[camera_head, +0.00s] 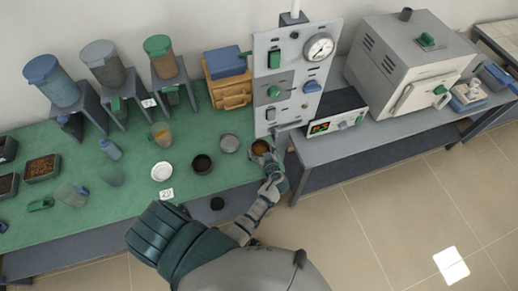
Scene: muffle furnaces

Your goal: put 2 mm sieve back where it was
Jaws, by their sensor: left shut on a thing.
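My left gripper (270,168) is shut on a round, sieve-like thing (260,148) with a brown inside, at the right end of the green bench. It looks like the sieve of the task, but no size mark can be read. The gripper covers its near side, and I cannot tell whether it touches the bench. Just left of it is a grey round disc or sieve (229,143). A dark round bowl or sieve (202,164) is farther left. My right gripper is not in view.
A grey control panel (262,92) with a gauge stands close behind the gripper. A muffle furnace (405,65) is on the grey table at right. Hoppers on stands line the back.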

